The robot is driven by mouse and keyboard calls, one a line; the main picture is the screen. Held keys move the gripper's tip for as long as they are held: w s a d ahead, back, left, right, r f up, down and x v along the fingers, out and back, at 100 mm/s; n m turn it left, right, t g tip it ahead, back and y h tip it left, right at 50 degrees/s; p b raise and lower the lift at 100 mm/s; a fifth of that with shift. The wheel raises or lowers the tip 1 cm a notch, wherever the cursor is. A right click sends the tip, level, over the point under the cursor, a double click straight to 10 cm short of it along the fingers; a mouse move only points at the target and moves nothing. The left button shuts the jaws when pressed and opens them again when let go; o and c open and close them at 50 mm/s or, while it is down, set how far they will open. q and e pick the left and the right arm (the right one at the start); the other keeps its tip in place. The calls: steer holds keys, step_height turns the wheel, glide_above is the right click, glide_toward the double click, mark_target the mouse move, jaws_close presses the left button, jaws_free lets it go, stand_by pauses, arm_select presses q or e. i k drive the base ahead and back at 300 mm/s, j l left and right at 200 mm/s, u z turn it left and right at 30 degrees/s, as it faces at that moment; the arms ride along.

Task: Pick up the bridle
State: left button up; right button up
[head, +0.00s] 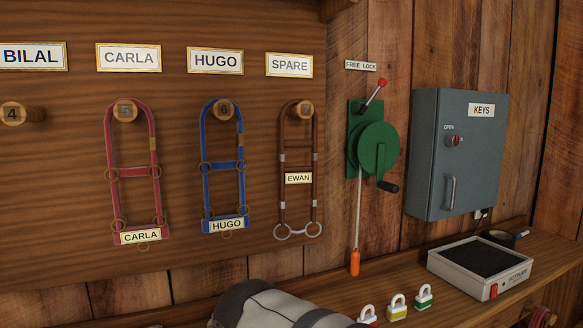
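A brown bridle (282,180) hangs on a round wooden peg (304,109) under the "SPARE" nameplate (289,65). It has an "EWAN" tag (299,178) across its middle and two metal rings at its bottom. A red headpiece (152,180) tagged "CARLA" hangs on peg 5 under the "CARLA" plate. A blue headpiece (240,185) tagged "HUGO" hangs on peg 6 under the "HUGO" plate. Neither gripper shows in the head view, and nothing is seen touching the bridle.
Peg 4 (22,114) under "BILAL" is bare. A green winch (378,150) with a red-knobbed lever and orange-ended cord is right of the bridle. A grey key cabinet (427,150) is farther right. The bench holds several small padlocks (396,312) and a box (444,268).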

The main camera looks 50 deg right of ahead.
mark_target(294, 175)
steer(key=z, duration=1.55)
steer(key=l+u, duration=0.5)
steer(key=l, duration=0.5)
steer(key=k, duration=0.05)
